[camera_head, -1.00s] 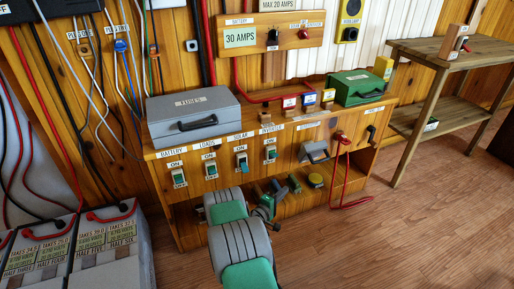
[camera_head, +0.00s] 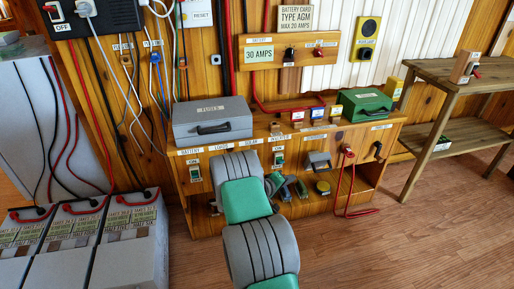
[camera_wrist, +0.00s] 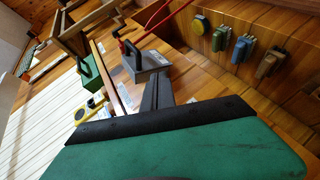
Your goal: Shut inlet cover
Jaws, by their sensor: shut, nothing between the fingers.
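The inlet cover (camera_head: 318,160) is a grey flap on the front panel of the wooden bench, right of the switches. It sticks out from the panel, so it stands open. In the wrist view the cover (camera_wrist: 150,62) shows as a grey piece with a dark handle-like part, just beyond my fingertips. My gripper (camera_wrist: 157,90) is shut and empty, pointing toward the cover; I cannot tell whether it touches it. In the head view my grey and green arm hides part of the bench front, and the fingers are not clear.
A red cable (camera_head: 350,185) hangs from the panel right of the cover. Several plugs and a yellow cap (camera_head: 322,188) are on the lower shelf. A grey box (camera_head: 212,120) and a green box (camera_head: 365,103) stand on top. A wooden table (camera_head: 455,88) is right; open floor lies in front.

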